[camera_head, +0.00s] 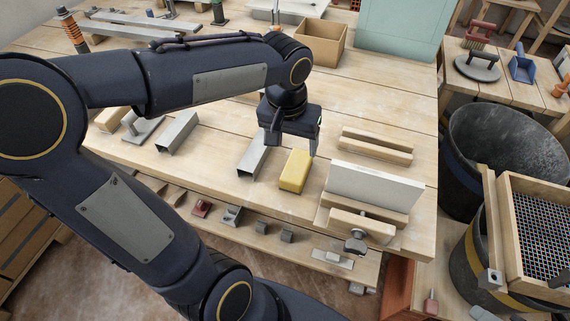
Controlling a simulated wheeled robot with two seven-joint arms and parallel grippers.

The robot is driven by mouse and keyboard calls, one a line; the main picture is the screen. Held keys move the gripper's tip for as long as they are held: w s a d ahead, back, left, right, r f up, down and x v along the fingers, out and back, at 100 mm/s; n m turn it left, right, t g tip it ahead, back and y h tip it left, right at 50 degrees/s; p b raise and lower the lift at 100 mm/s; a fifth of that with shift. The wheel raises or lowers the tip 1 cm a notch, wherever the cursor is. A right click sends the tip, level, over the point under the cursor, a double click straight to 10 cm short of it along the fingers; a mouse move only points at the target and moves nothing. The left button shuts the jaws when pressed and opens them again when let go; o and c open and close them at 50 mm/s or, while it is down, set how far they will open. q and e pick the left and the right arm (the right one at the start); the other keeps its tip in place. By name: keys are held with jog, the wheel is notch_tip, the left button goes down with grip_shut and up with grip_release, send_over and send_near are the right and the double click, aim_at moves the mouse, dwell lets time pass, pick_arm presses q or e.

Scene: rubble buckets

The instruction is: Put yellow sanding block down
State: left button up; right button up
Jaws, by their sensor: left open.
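The yellow sanding block (295,171) rests on the wooden workbench (215,190), near its front edge. My left gripper (291,152) is open, pointing down just above and behind the block. One finger is at the left, by a grey metal channel, and the other is at the right, near the block's far right corner. I cannot tell whether either finger touches the block. My right gripper is not in view.
A grey metal channel (253,154) lies just left of the block. Wooden strips (376,147) and a vise with a pale board (374,188) stand to the right. An open cardboard box (321,42) is behind. Dark buckets (462,205) stand right of the bench.

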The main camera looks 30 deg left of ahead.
pick_arm(q)
jog(key=s+d+f+t+h, duration=0.1)
jog(key=s+d+t+h, duration=0.1)
jog(key=s, duration=0.5)
jog(key=s+d+m+t+h, duration=0.1)
jog(key=s+t, duration=0.1)
jog(key=s, duration=0.4)
jog(key=shift+s+d+f+h, duration=0.35)
jog(key=shift+d+h, duration=0.05)
notch_tip(320, 180, up, 4)
jog(key=p, duration=0.4)
jog(key=shift+r, duration=0.25)
jog(key=shift+o, duration=0.5)
